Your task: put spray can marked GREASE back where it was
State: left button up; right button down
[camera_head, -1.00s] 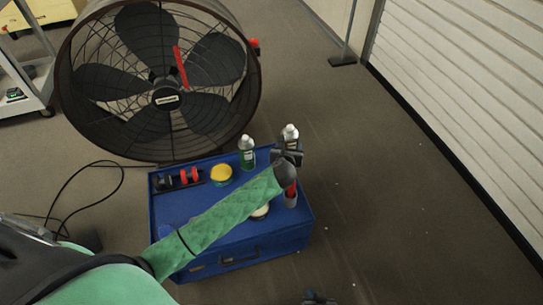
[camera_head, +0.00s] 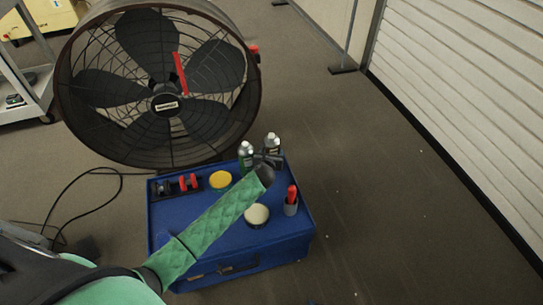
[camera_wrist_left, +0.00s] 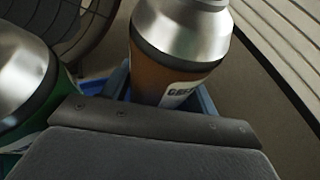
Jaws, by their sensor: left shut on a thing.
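The spray can marked GREASE (camera_head: 273,142) has a silver top and stands upright over the back right of the blue toolbox (camera_head: 293,228). In the left wrist view its orange-brown body (camera_wrist_left: 172,75) carries a partly hidden label. My left gripper (camera_head: 267,159) is shut on this can; its fingers are mostly hidden by my wrist. I cannot tell whether the can's base touches the toolbox lid. A green spray can (camera_head: 246,158) stands close to its left, also in the left wrist view (camera_wrist_left: 22,85). My right gripper is at most a dark sliver at the bottom edge.
On the toolbox are a yellow-lidded tin (camera_head: 220,180), a pale round tin (camera_head: 257,215), a holder with red items (camera_head: 188,183) and a grey cup with a red marker (camera_head: 291,203). A large fan (camera_head: 160,90) stands behind. The floor to the right is clear.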

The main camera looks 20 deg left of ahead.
pick_arm(q)
jog(key=shift+f, duration=0.55)
jog(key=o, duration=1.1)
jog(key=shift+f, duration=0.15)
jog(key=shift+s+r, duration=0.2)
jog(key=shift+s, duration=0.05)
jog(key=p+v, duration=0.1)
jog(key=v, duration=1)
jog(key=shift+s+r, duration=0.1)
jog(key=shift+s, duration=0.15)
jog(key=shift+d, duration=0.1)
